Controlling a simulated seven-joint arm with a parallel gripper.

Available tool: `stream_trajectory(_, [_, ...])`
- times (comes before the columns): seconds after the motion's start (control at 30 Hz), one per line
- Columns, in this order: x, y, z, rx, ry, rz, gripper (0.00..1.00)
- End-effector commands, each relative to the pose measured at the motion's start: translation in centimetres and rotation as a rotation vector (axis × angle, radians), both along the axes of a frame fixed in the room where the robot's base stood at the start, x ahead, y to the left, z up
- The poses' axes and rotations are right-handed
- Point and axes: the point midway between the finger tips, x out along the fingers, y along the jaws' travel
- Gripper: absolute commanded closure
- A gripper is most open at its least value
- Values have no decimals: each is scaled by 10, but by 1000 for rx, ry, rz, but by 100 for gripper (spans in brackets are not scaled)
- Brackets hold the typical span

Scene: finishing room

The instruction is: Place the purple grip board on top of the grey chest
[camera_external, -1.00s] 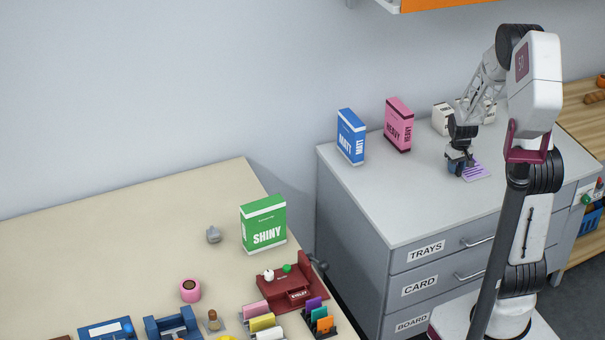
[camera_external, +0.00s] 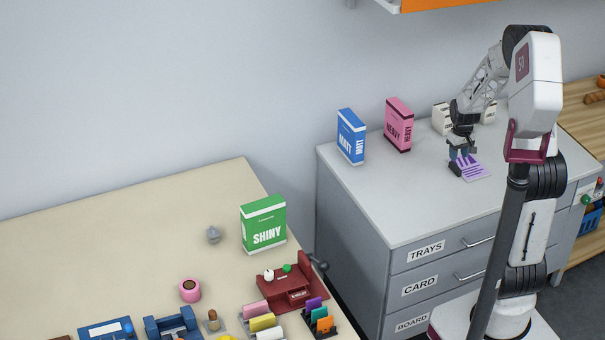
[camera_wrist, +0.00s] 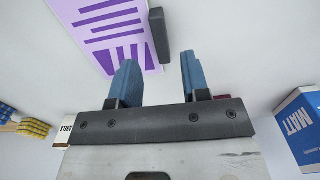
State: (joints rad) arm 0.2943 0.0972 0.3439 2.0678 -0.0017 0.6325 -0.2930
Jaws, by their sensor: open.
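The purple grip board (camera_external: 474,167) is a pale board with purple stripes and a dark grip bar along one edge. It lies flat on top of the grey chest (camera_external: 400,200), near its back half. In the wrist view the board (camera_wrist: 104,30) is at the top, with its dark grip (camera_wrist: 160,35) at its right edge. My gripper (camera_external: 462,153) is above the grip end of the board, apart from it. In the wrist view my gripper's blue fingers (camera_wrist: 158,60) are spread with nothing between them.
On the chest stand a blue MATT box (camera_external: 351,137), a pink HEAVY box (camera_external: 398,125) and white boxes (camera_external: 441,118) behind my gripper. The chest top's front left is clear. A beige table (camera_external: 130,230) at left holds a green SHINY box (camera_external: 263,224) and other stationery.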

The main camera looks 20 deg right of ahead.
Motion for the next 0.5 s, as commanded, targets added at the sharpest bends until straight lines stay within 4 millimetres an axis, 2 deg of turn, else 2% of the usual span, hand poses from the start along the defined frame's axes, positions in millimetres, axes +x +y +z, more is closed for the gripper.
stream_trajectory(0.1, [0,0,20,-1,-3,0,57])
stream_trajectory(0.3, [0,0,47,-1,-2,0,57])
stream_trajectory(0.5, [0,0,61,0,0,0,57])
